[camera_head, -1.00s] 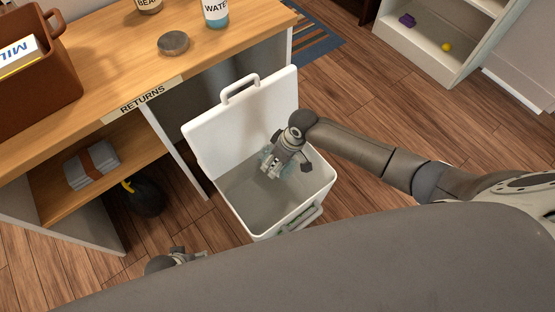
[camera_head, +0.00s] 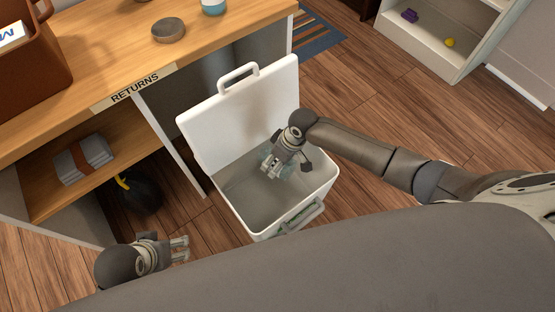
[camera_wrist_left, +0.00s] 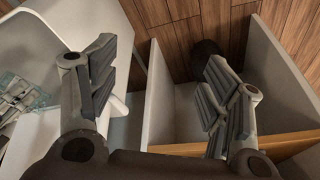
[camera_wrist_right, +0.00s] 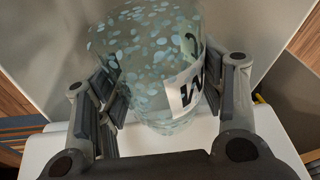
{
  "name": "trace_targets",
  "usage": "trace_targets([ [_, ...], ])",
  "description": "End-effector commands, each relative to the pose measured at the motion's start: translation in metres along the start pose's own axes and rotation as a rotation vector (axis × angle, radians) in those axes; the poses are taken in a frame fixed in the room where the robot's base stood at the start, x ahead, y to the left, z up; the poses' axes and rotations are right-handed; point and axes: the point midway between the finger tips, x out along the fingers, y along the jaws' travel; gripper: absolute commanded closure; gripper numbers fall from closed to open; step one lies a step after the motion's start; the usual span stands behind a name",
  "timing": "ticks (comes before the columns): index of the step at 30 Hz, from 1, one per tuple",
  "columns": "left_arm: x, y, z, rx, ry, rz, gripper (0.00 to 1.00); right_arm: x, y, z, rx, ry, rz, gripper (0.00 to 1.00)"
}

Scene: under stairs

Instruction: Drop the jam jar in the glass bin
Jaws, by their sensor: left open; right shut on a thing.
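A see-through, pale-speckled jar (camera_wrist_right: 145,65) is between the fingers of my right gripper (camera_wrist_right: 165,100). In the head view the jar (camera_head: 265,157) is a small bluish patch beside my right gripper (camera_head: 272,172), inside the mouth of the white bin (camera_head: 250,197). The bin's lid (camera_head: 205,140) stands open at the back. A greenish label on the bin's front is mostly hidden by a handle. My left gripper (camera_head: 183,249) is open and empty, low to the left of the bin.
A wooden desk marked RETURNS (camera_head: 140,88) stands at the left. It bears a round tin (camera_head: 169,31), a blue bottle (camera_head: 213,6) and a brown crate (camera_head: 40,75). Folded grey cloth (camera_head: 84,160) lies on its shelf.

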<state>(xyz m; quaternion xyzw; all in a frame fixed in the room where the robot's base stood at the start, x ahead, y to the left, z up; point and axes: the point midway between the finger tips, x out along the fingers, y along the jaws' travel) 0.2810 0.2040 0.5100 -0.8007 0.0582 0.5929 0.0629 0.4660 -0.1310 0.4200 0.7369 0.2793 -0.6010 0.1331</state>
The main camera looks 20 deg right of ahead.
Motion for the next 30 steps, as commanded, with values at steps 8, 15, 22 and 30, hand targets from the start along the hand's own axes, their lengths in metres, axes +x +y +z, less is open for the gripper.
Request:
trace_targets([
  [8, -0.0124, -0.0005, 0.0000, -0.001, 0.005, -0.001, 0.29, 0.0025, 0.0006, 0.0002, 0.000, 0.001, 0.000, 0.70],
  [15, -0.0128, -0.0006, -0.0001, -0.001, 0.005, -0.001, 0.29, 0.0023, 0.0006, 0.0001, 0.000, 0.001, 0.000, 0.34],
  [22, -0.0126, -0.0006, 0.0000, -0.001, 0.005, -0.001, 0.29, 0.0025, 0.0006, 0.0003, 0.000, 0.001, 0.000, 0.12],
  [30, -0.0124, -0.0004, -0.0003, -0.001, 0.006, -0.001, 0.29, 0.0028, 0.0005, 0.0011, 0.000, -0.001, 0.000, 0.12],
])
